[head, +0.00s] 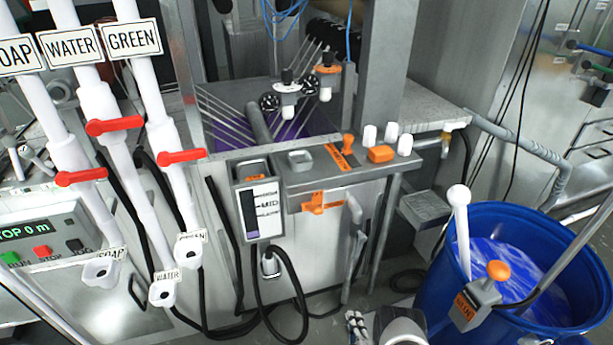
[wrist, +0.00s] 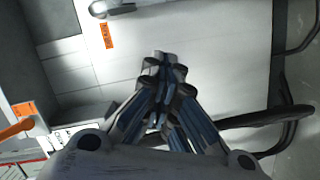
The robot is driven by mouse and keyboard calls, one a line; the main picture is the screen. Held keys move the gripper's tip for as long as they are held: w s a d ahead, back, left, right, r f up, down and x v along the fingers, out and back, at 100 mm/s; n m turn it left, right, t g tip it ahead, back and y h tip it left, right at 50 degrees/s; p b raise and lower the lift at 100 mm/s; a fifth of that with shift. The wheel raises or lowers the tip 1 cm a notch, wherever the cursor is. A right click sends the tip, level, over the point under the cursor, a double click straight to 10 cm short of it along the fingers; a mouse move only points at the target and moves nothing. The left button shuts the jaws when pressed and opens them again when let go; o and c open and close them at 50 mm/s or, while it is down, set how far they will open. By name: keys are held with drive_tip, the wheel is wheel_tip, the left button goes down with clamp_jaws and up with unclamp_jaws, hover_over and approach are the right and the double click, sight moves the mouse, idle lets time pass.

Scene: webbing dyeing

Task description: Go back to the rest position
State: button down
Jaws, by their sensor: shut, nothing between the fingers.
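My gripper (wrist: 164,62) shows in the wrist view with its fingers together and nothing between them. It hangs in front of a pale panel and floor area and touches nothing that I can see. In the head view a small part of my gripper (head: 356,322) shows at the bottom edge, in front of the machine and left of the blue barrel (head: 436,268). The rest of my arm is mostly out of the picture.
White pipes labelled SOAP, WATER and GREEN with red valve handles (head: 115,125) stand at the left. The steel machine (head: 320,240) with orange controls fills the middle. The barrel at the right holds blue liquid (head: 500,265). Black hoses (head: 300,290) lie low in front.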

drive_tip(key=w+d+r+m+g, duration=0.2)
drive_tip(key=w+r, duration=1.2)
drive_tip(key=w, duration=0.3)
wheel_tip(320, 180, up, 24)
drive_tip(key=f+m+g+h, duration=0.1)
drive_tip(key=m+g+h, duration=0.1)
drive_tip(key=m+g, duration=0.2)
drive_tip(key=s+a+r+m+g, duration=0.2)
drive_tip(key=s+r+m+g, duration=0.15)
drive_tip(key=s+r, duration=1.4)
drive_tip(key=s+a+r+m+g, duration=0.1)
drive_tip(key=s+m, duration=0.1)
drive_tip(key=s, duration=1.1)
drive_tip(key=s+a+m+g, duration=0.1)
drive_tip(key=s+m, duration=0.2)
drive_tip(key=s, duration=1)
drive_tip(key=shift+s+r+g+y, duration=0.3)
drive_tip(key=shift+r+g, duration=0.05)
